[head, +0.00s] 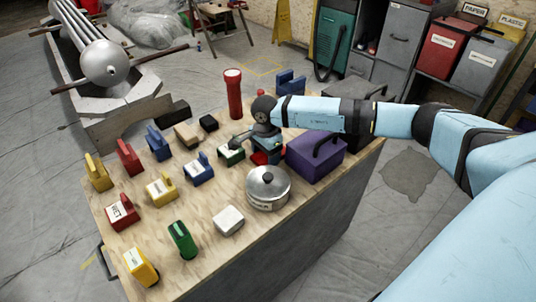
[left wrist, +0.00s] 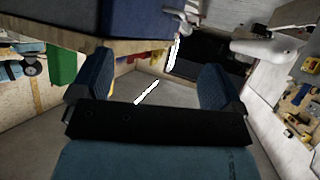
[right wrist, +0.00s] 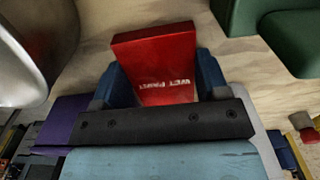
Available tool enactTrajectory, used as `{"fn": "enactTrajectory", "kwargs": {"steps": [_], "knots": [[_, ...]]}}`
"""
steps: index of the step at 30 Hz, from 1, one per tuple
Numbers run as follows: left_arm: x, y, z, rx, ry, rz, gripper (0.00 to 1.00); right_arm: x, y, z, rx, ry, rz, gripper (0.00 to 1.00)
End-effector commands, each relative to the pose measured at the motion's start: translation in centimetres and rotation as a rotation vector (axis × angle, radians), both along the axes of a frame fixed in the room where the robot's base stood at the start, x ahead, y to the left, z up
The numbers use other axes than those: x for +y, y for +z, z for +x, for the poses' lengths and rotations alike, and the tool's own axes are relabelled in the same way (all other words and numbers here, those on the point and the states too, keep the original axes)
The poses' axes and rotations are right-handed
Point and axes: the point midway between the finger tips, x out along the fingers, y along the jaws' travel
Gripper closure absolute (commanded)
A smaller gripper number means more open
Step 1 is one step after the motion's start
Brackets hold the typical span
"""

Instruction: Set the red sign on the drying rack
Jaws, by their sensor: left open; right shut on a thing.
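My right gripper (right wrist: 162,76) is shut on a red sign (right wrist: 160,52) with white "WET PAINT" lettering. In the head view, part of this red sign (head: 259,158) shows beneath the gripper, low over the plywood table (head: 195,218), between a green block and a purple box. I cannot tell whether it touches the table. Another red lettered piece (head: 121,212) stands at the table's left. My left gripper (left wrist: 155,88) is open and empty in the left wrist view, and is not seen in the head view. I cannot make out which thing is the drying rack.
A steel lidded pot (head: 268,188) stands in front of the right gripper, the purple box (head: 316,157) to its right. A tall red cylinder (head: 234,94) stands behind. Several coloured blocks cover the table's left and front. Bins and cabinets stand at the back right.

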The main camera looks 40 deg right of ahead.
Motion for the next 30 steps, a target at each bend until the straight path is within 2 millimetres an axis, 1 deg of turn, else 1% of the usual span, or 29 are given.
{"fn": "enactTrajectory", "kwargs": {"steps": [5, 8, 10, 14, 20, 24, 27, 30], "knots": [[0.0, 0.0, 0.0, 0.002, 0.000, 0.002, 0.07, 0.0, 1.0, 0.1, -0.002, 0.000, 0.000, 0.58], [0.0, 0.1, 0.0, 0.005, -0.001, 0.004, 0.07, -0.1, 2.3, 0.1, -0.003, 0.000, -0.001, 0.58], [0.1, 0.2, -0.1, 0.007, 0.000, 0.006, 0.07, 0.0, 3.5, 0.1, -0.003, -0.001, 0.000, 0.58], [0.2, 0.3, -0.1, 0.009, 0.001, 0.010, 0.07, 0.0, 6.4, 0.1, -0.005, 0.000, 0.000, 0.58], [0.4, 0.5, -0.1, 0.014, 0.004, 0.019, 0.07, 0.0, 11.6, 0.1, -0.005, 0.001, 0.000, 0.58], [0.5, 0.2, -0.2, 0.023, 0.005, 0.024, 0.07, 0.0, 15.0, 0.1, -0.005, 0.000, 0.000, 0.58], [0.5, 0.0, -0.3, 0.031, 0.006, 0.028, 0.07, 0.0, 17.0, 0.1, -0.004, 0.001, 0.000, 0.58], [0.5, 0.0, -0.3, 0.031, 0.005, 0.029, 0.07, 0.0, 18.5, 0.1, -0.002, 0.000, 0.000, 0.58]]}}
